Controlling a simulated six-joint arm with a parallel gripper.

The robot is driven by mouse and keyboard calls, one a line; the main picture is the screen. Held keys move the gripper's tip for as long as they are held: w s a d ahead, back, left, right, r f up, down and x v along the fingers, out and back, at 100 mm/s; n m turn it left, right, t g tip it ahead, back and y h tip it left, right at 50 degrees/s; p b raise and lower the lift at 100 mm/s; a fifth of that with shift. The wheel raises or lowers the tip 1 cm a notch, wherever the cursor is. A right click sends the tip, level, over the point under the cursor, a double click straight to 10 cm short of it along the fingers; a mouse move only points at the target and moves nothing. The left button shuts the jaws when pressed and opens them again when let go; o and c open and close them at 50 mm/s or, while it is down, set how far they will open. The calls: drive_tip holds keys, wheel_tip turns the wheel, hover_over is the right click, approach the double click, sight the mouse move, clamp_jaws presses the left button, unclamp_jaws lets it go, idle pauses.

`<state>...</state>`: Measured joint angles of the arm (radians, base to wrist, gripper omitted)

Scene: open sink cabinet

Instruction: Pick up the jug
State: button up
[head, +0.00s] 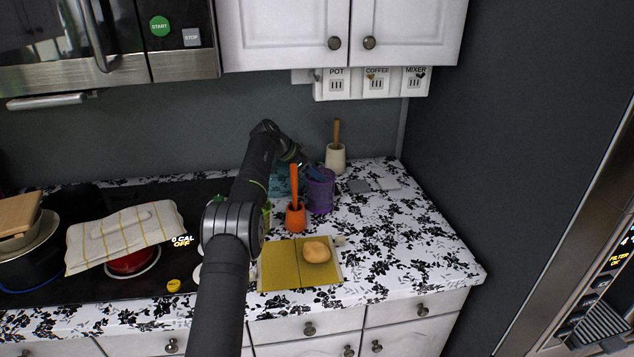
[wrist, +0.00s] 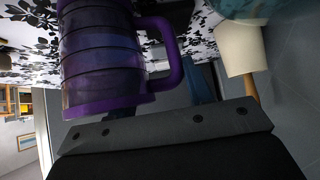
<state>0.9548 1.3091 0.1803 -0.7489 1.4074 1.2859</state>
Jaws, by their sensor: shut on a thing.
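The purple see-through jug (head: 320,192) is at the back of the counter, right of the orange utensil pot (head: 296,216). I cannot tell whether its base touches the counter. My gripper (head: 310,169) reaches it from the upper left and is shut on it, at its upper part. In the wrist view the jug (wrist: 100,55) fills the upper left, upside down in the picture, with its handle (wrist: 174,60) toward the right. A dark blue finger of my gripper shows beside the handle; the other is partly hidden behind the jug wall.
A cream pot with a wooden handle (head: 335,158) stands behind the jug. A yellow board (head: 280,274) with a round bread-like item (head: 316,251) lies in front. A cloth-covered red pot (head: 132,264) is left. The right counter is mostly clear. Cabinets (head: 400,35) hang above.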

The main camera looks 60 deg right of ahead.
drive_tip(key=shift+r, duration=0.2)
drive_tip(key=shift+r, duration=1.85)
drive_tip(key=shift+s+a+r, duration=0.15)
drive_tip(key=shift+s+r, duration=0.95)
drive_tip(key=shift+s, duration=0.75)
drive_tip(key=shift+s+a+r, duration=0.1)
drive_tip(key=shift+s+r, duration=1.05)
drive_tip(key=shift+s, duration=0.65)
drive_tip(key=shift+s+a+r, duration=0.15)
drive_tip(key=shift+s+r, duration=0.95)
drive_tip(key=shift+s, duration=0.75)
drive_tip(key=w+a+f+n+t, duration=0.2)
drive_tip(key=w+a+n, duration=0.1)
drive_tip(key=w+a, duration=0.4)
drive_tip(key=w+a+f+n+t+h, duration=0.1)
drive_tip(key=w+a+f+n+t, duration=0.1)
drive_tip(key=w+a, duration=0.6)
drive_tip(key=w+a+f+n+t, duration=0.2)
drive_tip(key=w+a, duration=0.6)
drive_tip(key=w, duration=0.8)
drive_tip(key=shift+n+t, duration=0.4)
drive_tip(key=shift+n, duration=0.6)
drive_tip(key=shift+s, duration=0.1)
